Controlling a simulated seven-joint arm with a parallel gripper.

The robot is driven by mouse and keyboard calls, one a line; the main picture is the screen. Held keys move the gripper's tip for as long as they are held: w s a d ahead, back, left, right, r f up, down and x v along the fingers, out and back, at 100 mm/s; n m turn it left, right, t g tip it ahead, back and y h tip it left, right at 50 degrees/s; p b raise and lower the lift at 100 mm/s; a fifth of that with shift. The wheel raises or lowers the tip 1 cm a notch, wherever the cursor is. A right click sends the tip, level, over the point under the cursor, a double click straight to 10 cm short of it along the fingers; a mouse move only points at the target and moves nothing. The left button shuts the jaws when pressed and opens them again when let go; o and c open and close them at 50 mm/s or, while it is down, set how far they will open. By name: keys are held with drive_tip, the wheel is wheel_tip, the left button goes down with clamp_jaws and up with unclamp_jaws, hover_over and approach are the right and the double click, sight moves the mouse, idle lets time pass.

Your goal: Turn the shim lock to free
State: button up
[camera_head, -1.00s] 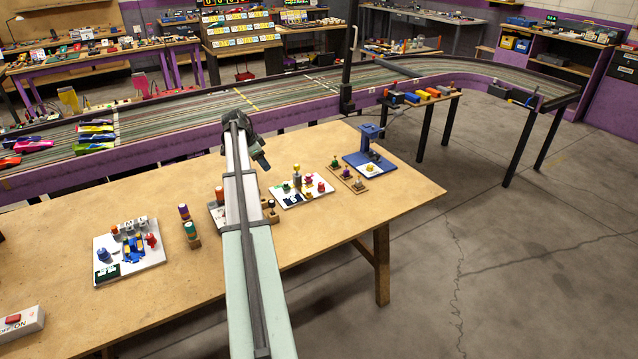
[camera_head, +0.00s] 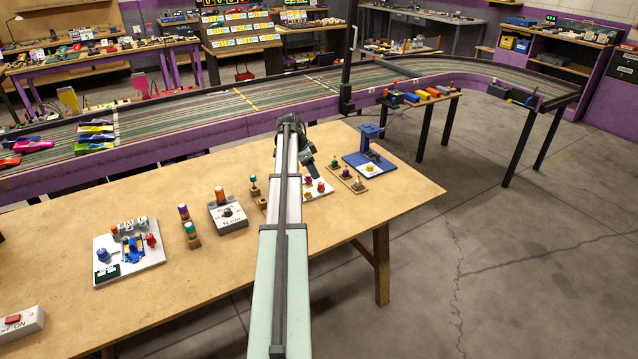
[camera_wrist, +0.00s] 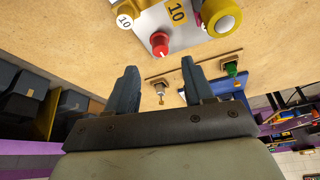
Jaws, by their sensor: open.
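No part is readably labelled as the shim lock, so I cannot tell for sure which one it is. In the wrist view a small silver part with a gold stem (camera_wrist: 160,90) shows between and beyond my fingertips. A green-topped part (camera_wrist: 231,69) is to its right. A red knob (camera_wrist: 159,46) on a white panel is above, near a "10" label (camera_wrist: 177,12) and a yellow-rimmed knob (camera_wrist: 221,18). My gripper (camera_wrist: 158,76) is open and empty, with no visible contact. In the head view my arm hides part of the white panel (camera_head: 327,189).
A blue stand (camera_head: 369,146) is at the table's right end, near small brown bases with knobs (camera_head: 347,173). A white box with a black knob (camera_head: 228,213) is left of my arm. A white tray (camera_head: 129,262) lies farther left.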

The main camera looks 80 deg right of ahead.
sight(320, 183)
drive_tip(key=x, duration=0.7)
drive_tip(key=shift+d+f, duration=0.1)
drive_tip(key=shift+f, duration=0.05)
clamp_jaws()
idle(0.3)
